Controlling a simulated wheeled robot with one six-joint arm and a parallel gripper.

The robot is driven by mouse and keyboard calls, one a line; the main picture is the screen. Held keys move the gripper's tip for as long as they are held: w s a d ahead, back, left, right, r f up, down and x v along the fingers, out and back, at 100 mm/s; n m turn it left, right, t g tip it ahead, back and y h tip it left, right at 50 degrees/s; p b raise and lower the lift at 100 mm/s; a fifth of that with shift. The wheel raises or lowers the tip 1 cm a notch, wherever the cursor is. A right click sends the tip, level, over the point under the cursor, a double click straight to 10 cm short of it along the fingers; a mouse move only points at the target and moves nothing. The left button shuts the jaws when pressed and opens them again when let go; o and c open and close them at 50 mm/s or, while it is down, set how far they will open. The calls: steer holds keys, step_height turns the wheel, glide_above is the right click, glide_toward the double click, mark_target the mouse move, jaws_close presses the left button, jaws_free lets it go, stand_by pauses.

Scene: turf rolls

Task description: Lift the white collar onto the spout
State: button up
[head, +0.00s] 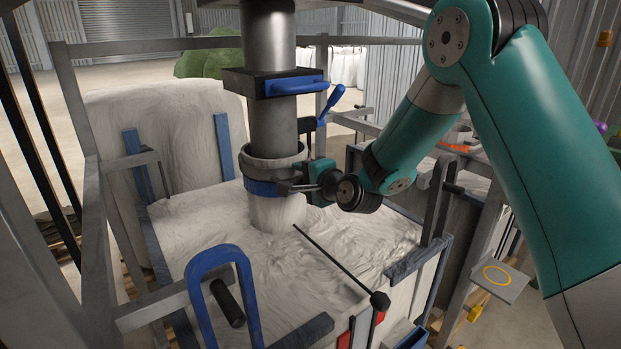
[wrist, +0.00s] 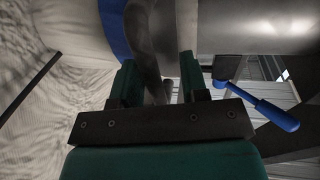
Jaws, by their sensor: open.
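The grey metal spout (head: 272,125) hangs upright above a large white bag (head: 330,250). The white collar (head: 277,213) rises from the bag top, with a blue band (head: 262,187) around it and a greyish upper rim around the spout's lower end. My gripper (head: 290,187) is at the collar's right side, level with the band. In the wrist view, my gripper (wrist: 160,85) is open, its fingers either side of a dark curved rim. The white collar (wrist: 72,22) and band lie left, the spout (wrist: 255,28) right. Finger contact cannot be told.
A blue-handled clamp (head: 290,86) sits on the spout above the collar. A blue lever (wrist: 262,108) is right of the fingers in the wrist view. A thin dark rod (head: 340,263) crosses above the bag top. Grey frame posts and rails surround the bag.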

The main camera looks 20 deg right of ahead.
steer(key=b+v, duration=1.1)
steer(key=v, duration=0.6)
steer(key=shift+s+d, duration=0.1)
steer(key=s+a+f+n+g+y, duration=0.2)
steer(key=s+a+f+n+g, duration=0.3)
steer(key=s+a+n+g, duration=0.45)
steer(key=s+a+f+n+g+h, duration=0.1)
steer(key=s+f+n+g, duration=0.1)
steer(key=s+n, duration=0.4)
steer(key=s+f+n+g+h, duration=0.1)
steer(key=s+n+g, duration=0.2)
steer(key=s+n, duration=0.3)
step_height(320, 180, up, 21)
steer(key=s+p, duration=0.2)
steer(key=p, duration=1.9)
steer(key=shift+d+f+h, duration=0.2)
steer(key=shift+h, duration=0.1)
